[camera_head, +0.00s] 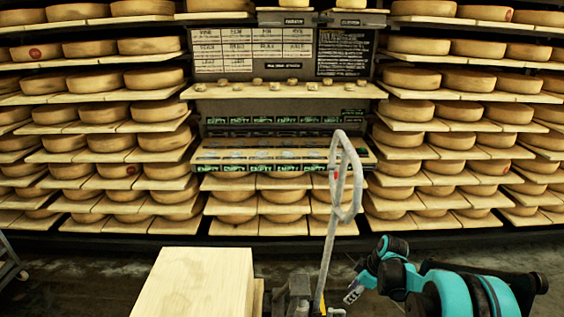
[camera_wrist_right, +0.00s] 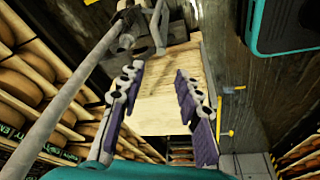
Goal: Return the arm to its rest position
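My right arm comes in from the lower right in the head view, teal and black. Its gripper (camera_head: 353,293) hangs low beside the pole of a pallet jack, small in that view. In the right wrist view the right gripper (camera_wrist_right: 160,100) shows two purple-padded fingers spread wide apart with nothing between them. Behind the fingers lies the pale wooden surface (camera_wrist_right: 180,72), clear of them as far as I can tell. My left arm and gripper are not in either view.
The pallet jack handle (camera_head: 357,180) rises close to my right gripper. A wooden block or board stack (camera_head: 195,285) stands at the front, left of it. Shelves with many cheese wheels (camera_head: 418,77) line the back. Dark floor (camera_head: 80,285) is open at the left.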

